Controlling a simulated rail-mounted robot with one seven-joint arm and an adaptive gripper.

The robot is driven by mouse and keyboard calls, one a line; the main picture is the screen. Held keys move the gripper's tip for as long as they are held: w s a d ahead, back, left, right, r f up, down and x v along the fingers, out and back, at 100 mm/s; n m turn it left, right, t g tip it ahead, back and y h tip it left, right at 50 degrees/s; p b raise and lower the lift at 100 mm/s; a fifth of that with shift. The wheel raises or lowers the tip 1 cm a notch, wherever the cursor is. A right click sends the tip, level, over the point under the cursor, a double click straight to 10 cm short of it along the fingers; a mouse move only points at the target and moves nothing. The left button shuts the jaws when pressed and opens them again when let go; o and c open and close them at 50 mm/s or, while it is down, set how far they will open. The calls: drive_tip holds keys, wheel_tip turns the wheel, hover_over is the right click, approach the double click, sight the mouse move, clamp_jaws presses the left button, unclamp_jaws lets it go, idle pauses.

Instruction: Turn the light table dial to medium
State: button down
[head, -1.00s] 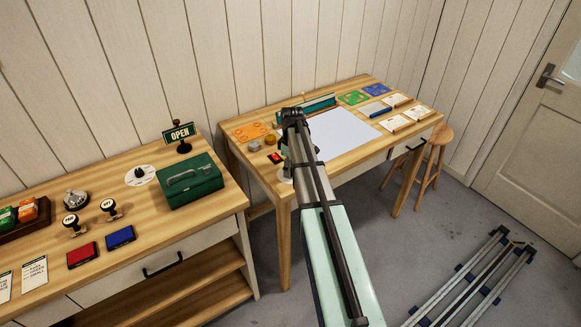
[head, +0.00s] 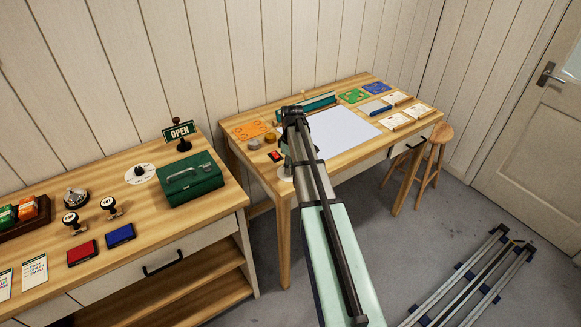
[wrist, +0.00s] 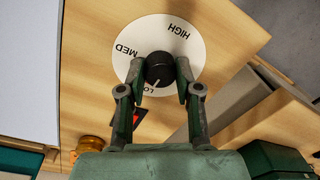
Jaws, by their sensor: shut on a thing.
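The light table dial is a round black knob (wrist: 159,70) on a white disc (wrist: 140,40) marked HIGH, MED and LOW in the wrist view. The knob's white pointer line is at the LOW mark. My gripper (wrist: 160,86) is shut on the knob, one finger on each side. In the head view a sliver of the white disc (head: 285,174) shows at the front left corner of the right table; my arm hides the knob there. The pale light panel (head: 345,133) lies on that table, right of my arm.
A red-and-black item (head: 276,156), round pots (head: 254,144) and an orange sheet (head: 250,130) lie near the dial. The left table (head: 200,220) holds a green box (head: 192,179) and another black knob on a white disc (head: 141,174). A stool (head: 432,160) stands at the right.

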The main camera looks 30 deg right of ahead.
drive_tip(key=m+b, duration=0.1)
drive_tip(key=m, duration=0.2)
drive_tip(key=shift+s+f+m, duration=0.1)
drive_tip(key=shift+m, duration=0.3)
drive_tip(key=m+b, duration=0.1)
drive_tip(key=m, duration=0.3)
drive_tip(key=shift+m, duration=0.3)
drive_tip(key=m, duration=0.4)
drive_tip(key=shift+s+m+t+b, duration=0.1)
drive_tip(key=shift+m+t+b, duration=0.2)
drive_tip(key=shift+b, duration=0.1)
drive_tip(key=shift+m, duration=1.9)
drive_tip(key=c, duration=0.8)
unclamp_jaws()
